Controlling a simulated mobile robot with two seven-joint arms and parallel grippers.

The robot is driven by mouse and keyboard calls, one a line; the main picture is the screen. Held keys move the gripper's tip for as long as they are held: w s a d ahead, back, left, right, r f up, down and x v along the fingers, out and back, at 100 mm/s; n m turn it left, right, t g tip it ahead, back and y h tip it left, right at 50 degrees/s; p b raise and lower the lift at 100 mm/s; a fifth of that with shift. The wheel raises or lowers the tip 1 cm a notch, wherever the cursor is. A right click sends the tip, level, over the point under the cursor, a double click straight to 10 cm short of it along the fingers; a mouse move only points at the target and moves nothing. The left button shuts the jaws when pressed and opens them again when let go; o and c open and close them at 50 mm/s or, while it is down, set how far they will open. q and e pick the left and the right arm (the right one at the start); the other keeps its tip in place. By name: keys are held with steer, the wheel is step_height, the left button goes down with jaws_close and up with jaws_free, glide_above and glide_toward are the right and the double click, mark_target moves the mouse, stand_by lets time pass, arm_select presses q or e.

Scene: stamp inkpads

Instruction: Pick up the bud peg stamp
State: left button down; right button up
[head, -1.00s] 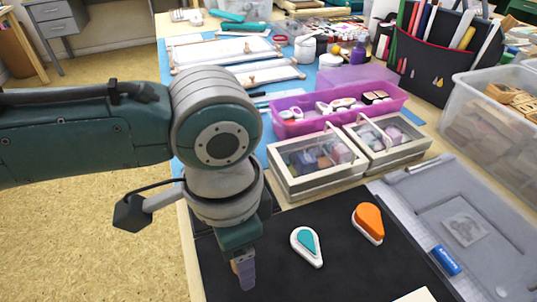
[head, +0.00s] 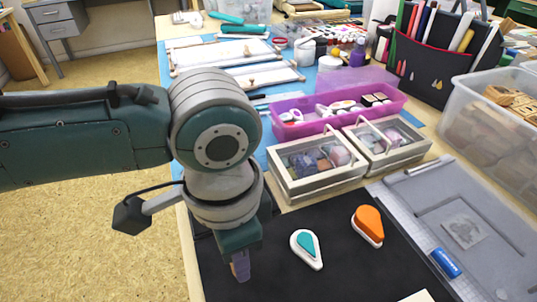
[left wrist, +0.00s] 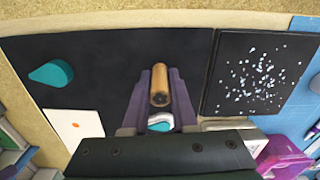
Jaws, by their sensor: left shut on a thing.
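The bud peg stamp (left wrist: 160,85) is a light wooden peg, seen nearly end-on in the left wrist view. My left gripper (left wrist: 159,92) has purple fingers, one on each side of the peg, and is shut on it. In the head view the left gripper (head: 240,268) points down over the black mat (head: 275,282), left of the teal inkpad (head: 307,249). The peg is mostly hidden there by the fingers. I cannot tell whether its lower end touches the mat. My right gripper is not in view.
An orange inkpad (head: 368,226) lies right of the teal one. Two lidded boxes (head: 318,162) and a purple tray (head: 340,117) stand behind the mat. A grey board with a blue eraser (head: 446,262) lies at right. A speckled dark panel (left wrist: 258,75) lies beside the mat.

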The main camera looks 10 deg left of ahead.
arm_select(q)
steer(key=shift+r, duration=0.1)
step_height(320, 180, up, 20)
steer(key=p, duration=0.5)
steer(key=shift+p, duration=0.3)
steer(key=c, duration=1.2)
jaws_free()
steer(key=shift+c, duration=0.2)
jaws_close()
steer(key=shift+f, duration=0.2)
